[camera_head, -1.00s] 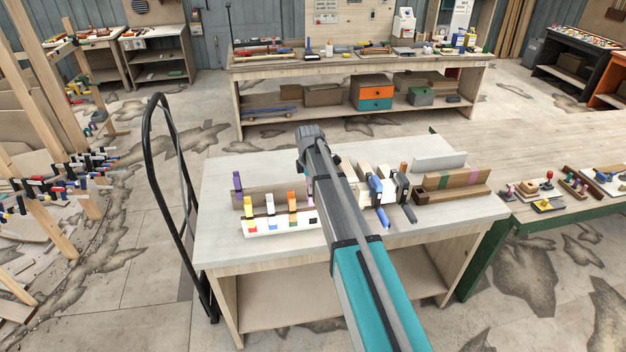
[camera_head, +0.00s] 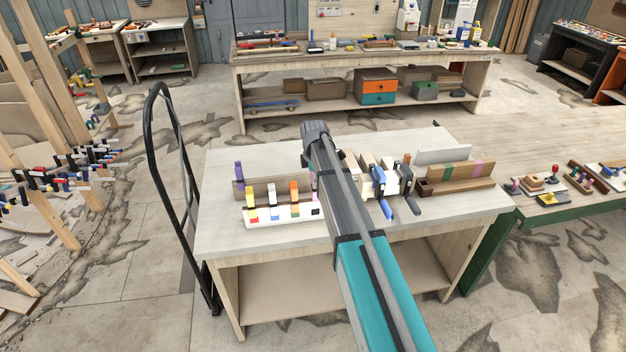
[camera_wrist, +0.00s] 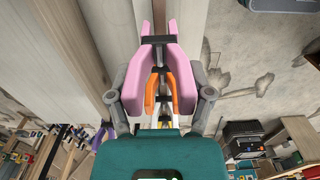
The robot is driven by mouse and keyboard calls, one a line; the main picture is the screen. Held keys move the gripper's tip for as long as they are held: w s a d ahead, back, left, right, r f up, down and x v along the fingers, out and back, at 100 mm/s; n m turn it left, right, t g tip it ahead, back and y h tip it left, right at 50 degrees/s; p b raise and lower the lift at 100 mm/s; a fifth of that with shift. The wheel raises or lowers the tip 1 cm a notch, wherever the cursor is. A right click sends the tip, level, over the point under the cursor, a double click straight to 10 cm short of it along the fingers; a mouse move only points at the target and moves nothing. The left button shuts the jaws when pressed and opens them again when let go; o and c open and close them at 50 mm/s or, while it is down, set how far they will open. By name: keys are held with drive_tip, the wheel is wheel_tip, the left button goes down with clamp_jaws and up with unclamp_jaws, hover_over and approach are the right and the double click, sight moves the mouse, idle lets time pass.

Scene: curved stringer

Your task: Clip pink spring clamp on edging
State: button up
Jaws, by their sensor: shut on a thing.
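The pink spring clamp (camera_wrist: 159,75) is large in the middle of the wrist view, between the two grey fingers. My gripper (camera_wrist: 161,92) is shut on it. Its jaws point away from my palm. In the camera_head view, my arm hides most of the grip; a bit of pink (camera_head: 313,187) shows beside the arm, and I cannot tell which part it is. An orange clamp (camera_wrist: 158,90) shows beyond the pink one in the wrist view. I cannot single out the edging with certainty; several clamps (camera_head: 90,160) sit on a curved structure at far left.
The pale workbench (camera_head: 226,235) carries a white rack (camera_head: 272,217) with coloured clamps, a purple clamp (camera_head: 239,173), and blue and black clamps (camera_head: 379,185). A black hoop handle (camera_head: 161,150) stands at the bench's left. Floor (camera_head: 130,250) is open further left.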

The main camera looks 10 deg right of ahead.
drive_tip(key=shift+f+b, duration=0.3)
drive_tip(key=shift+b, duration=0.05)
idle(0.6)
drive_tip(key=shift+f+b, duration=0.7)
drive_tip(key=shift+f+b, duration=0.3)
drive_tip(key=shift+f+b, duration=0.35)
drive_tip(key=shift+f+b, duration=0.3)
idle(0.6)
drive_tip(key=shift+f+b, duration=0.3)
drive_tip(key=o, duration=1.3)
